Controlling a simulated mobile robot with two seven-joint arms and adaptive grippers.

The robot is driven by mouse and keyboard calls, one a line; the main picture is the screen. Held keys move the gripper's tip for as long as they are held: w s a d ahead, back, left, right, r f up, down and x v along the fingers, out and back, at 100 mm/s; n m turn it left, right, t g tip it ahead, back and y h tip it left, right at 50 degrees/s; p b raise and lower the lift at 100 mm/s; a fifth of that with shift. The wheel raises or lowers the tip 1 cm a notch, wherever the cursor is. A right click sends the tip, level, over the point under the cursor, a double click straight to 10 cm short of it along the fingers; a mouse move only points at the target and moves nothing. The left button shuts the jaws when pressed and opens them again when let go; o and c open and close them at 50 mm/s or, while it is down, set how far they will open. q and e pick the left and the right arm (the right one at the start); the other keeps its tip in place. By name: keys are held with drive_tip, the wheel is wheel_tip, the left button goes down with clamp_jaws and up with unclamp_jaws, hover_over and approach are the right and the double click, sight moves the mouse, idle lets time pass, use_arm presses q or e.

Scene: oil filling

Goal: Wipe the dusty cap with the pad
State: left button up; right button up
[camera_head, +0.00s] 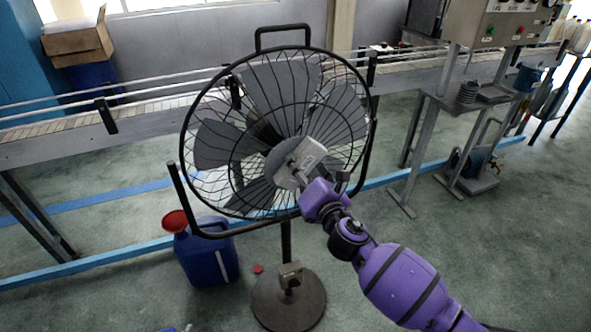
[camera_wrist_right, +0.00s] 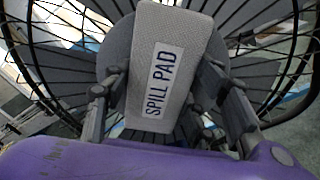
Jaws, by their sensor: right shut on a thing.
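My right gripper (camera_head: 303,176) is shut on a pale grey pad (camera_head: 309,156) in front of the black floor fan (camera_head: 205,148). In the right wrist view the pad (camera_wrist_right: 155,28) reads "SPILL PAD" and sits between the two fingers of my right gripper (camera_wrist_right: 158,100). The fan's round grey centre cap (camera_head: 274,164) is partly hidden behind the pad; it also shows in the right wrist view (camera_wrist_right: 116,48). The pad overlaps the cap in both views, but I cannot tell if they touch. My left gripper is not in view.
A blue jug (camera_head: 208,262) with a red funnel-like top (camera_head: 175,221) stands left of the fan's round base (camera_head: 289,305). A small red piece (camera_head: 257,268) lies between them. A conveyor (camera_head: 75,132) runs behind the fan. The fan's wire guard surrounds the cap.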

drive_tip(key=d, duration=0.1)
drive_tip(key=w+d, duration=0.1)
drive_tip(key=d, duration=0.3)
drive_tip(key=shift+w+d, duration=0.1)
drive_tip(key=shift+w, duration=0.25)
drive_tip(key=v, duration=0.6)
idle(0.5)
drive_tip(key=shift+s, duration=0.1)
drive_tip(key=shift+v, duration=1.45)
drive_tip(key=shift+r, duration=0.1)
